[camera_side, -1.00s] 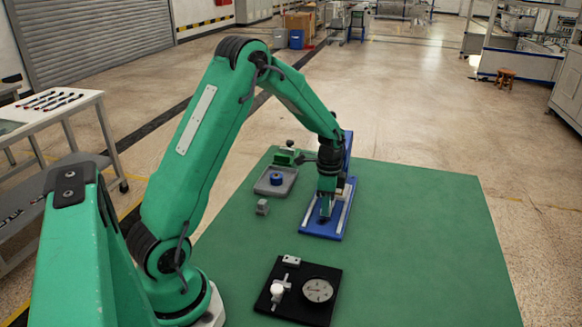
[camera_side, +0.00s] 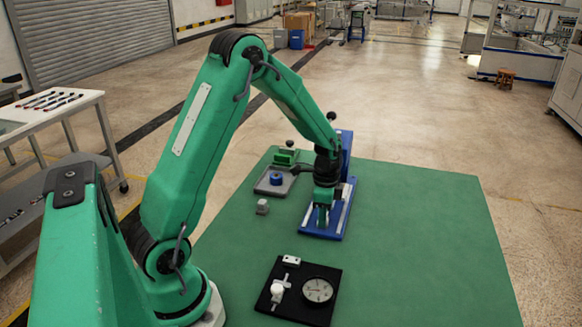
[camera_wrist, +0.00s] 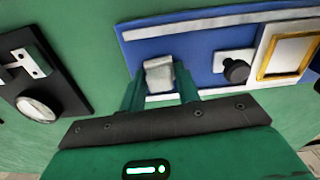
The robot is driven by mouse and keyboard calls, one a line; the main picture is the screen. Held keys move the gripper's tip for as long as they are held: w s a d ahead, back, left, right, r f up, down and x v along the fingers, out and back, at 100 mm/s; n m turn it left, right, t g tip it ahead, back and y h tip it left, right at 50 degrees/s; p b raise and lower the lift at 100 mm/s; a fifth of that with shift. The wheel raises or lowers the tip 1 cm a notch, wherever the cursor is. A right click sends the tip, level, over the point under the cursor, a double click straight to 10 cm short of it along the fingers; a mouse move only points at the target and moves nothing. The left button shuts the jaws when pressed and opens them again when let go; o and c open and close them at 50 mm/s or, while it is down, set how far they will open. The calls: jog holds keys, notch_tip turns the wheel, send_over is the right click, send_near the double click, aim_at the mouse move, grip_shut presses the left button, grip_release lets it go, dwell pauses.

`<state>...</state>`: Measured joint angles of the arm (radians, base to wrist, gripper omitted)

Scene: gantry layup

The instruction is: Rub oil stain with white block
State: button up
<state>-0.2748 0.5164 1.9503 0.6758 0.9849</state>
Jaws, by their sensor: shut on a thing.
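My gripper (camera_side: 322,218) is low over the near half of the blue plate (camera_side: 336,222) on the green mat. In the wrist view my gripper (camera_wrist: 158,82) is shut on the white block (camera_wrist: 159,70), a small pale grey-white piece between the two green fingers. The block is over the blue plate (camera_wrist: 200,49), near its edge and between the pale strips. I cannot tell if it touches the surface. In the side view the block is hidden by the gripper. I cannot make out an oil stain in either view.
On the plate in the wrist view are a black knob (camera_wrist: 236,70) and a yellow-framed square (camera_wrist: 288,52). A black board with a dial (camera_side: 318,290) lies nearer. A grey tray (camera_side: 262,188) and small grey block (camera_side: 262,206) stand left. The mat's right side is clear.

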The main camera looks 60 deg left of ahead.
jog(key=shift+w+a, duration=1.25)
jog(key=shift+a, duration=0.05)
jog(key=shift+w, duration=0.2)
jog(key=shift+s+d, duration=2.05)
jog(key=shift+s, duration=0.05)
jog(key=shift+w+a, duration=2.1)
notch_tip(320, 180, up, 8)
jog(key=shift+s+d+r, duration=0.1)
jog(key=shift+s, duration=0.05)
